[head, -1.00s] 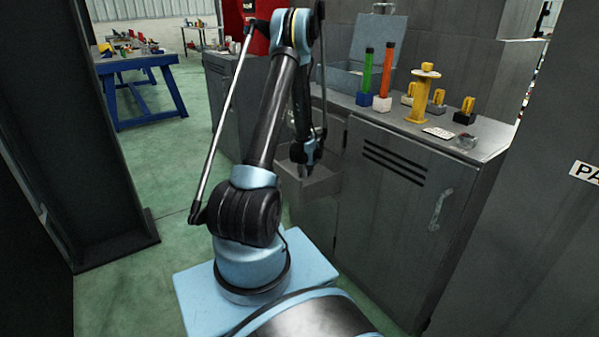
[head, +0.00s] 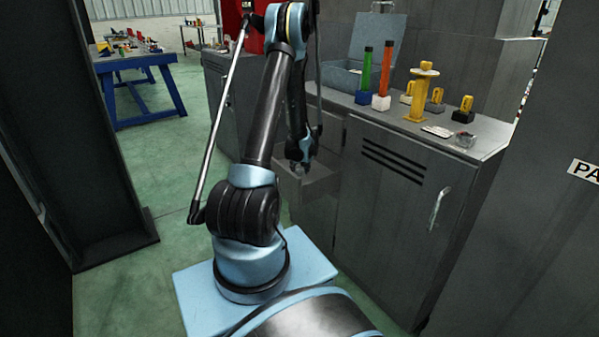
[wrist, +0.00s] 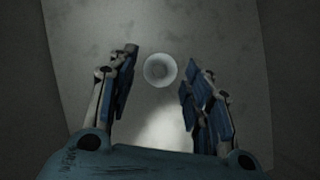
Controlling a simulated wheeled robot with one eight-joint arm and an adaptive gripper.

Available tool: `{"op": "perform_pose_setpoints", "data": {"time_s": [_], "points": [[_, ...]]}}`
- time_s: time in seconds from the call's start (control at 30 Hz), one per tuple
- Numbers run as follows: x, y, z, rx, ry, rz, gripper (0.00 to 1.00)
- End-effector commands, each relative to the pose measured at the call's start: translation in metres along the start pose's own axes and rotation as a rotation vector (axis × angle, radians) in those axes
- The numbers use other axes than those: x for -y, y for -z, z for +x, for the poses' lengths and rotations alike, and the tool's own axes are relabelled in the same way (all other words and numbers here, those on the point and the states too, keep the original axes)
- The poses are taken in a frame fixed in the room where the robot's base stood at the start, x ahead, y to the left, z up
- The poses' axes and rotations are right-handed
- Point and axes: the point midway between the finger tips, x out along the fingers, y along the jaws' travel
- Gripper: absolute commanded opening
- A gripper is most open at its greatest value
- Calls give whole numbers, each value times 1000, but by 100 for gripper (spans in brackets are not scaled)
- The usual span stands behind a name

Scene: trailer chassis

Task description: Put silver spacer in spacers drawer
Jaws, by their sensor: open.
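A small round silver spacer (wrist: 160,70) shows in the wrist view, on the pale drawer floor (wrist: 185,25), beyond and between my fingertips. My gripper (wrist: 159,75) is open, with blue-padded fingers spread to either side of the spacer and not closed on it. In the head view my gripper (head: 299,166) hangs pointing down over the pulled-out drawer (head: 318,185) of the grey cabinet. The spacer cannot be made out in the head view. Whether the spacer rests fully on the drawer floor is hard to tell in the dim light.
The grey cabinet (head: 400,205) has a door with a handle (head: 438,208). On its top stand a blue-grey open box (head: 342,78), green and orange cylinders, a yellow spool-shaped stand (head: 420,95) and several small yellow-and-dark items. A dark pillar (head: 85,150) stands at left.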

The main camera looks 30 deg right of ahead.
Motion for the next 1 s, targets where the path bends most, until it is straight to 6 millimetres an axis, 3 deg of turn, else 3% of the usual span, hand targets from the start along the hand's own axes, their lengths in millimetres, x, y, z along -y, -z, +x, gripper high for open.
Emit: {"op": "perform_pose_setpoints", "data": {"time_s": [0.6,1.0], "points": [[1,1,-79,1,1,3,46],[1,0,-108,0,1,1,46]]}}
